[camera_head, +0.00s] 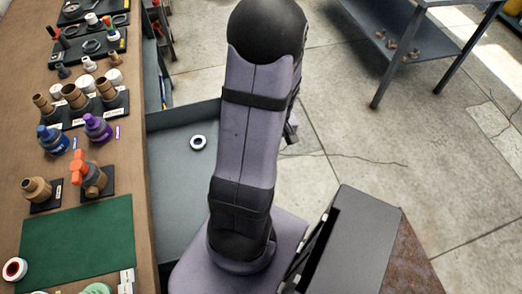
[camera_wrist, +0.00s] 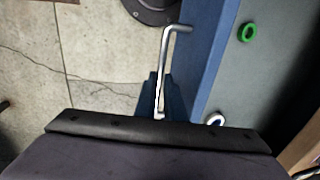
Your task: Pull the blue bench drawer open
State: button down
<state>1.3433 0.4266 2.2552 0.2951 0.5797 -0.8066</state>
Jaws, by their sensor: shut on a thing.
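The blue bench drawer (camera_head: 178,222) stands out from the bench's right side in the head view, its grey-blue inside showing from above. My arm covers its front there. In the wrist view the blue drawer front (camera_wrist: 207,55) runs down the middle right. A bent metal bar handle (camera_wrist: 165,65) stands off it. My gripper (camera_wrist: 160,110) is shut on the lower end of the handle; its fingertips are mostly hidden behind the dark gripper body. The gripper is hidden in the head view.
A white ring (camera_head: 198,142) lies in the drawer; a green ring (camera_wrist: 248,32) lies there too. The wooden bench (camera_head: 140,180) holds fittings, bottles and a green mat (camera_head: 78,245). A blue-grey metal table (camera_head: 410,62) stands at the top right. Cracked concrete floor is open between.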

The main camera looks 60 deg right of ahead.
jog(key=c, duration=1.8)
grip_release()
jog(key=shift+c, duration=0.2)
jog(key=shift+r, duration=0.1)
notch_tip(320, 180, up, 7)
jog(key=s+d, duration=0.1)
jog(key=shift+w, duration=0.1)
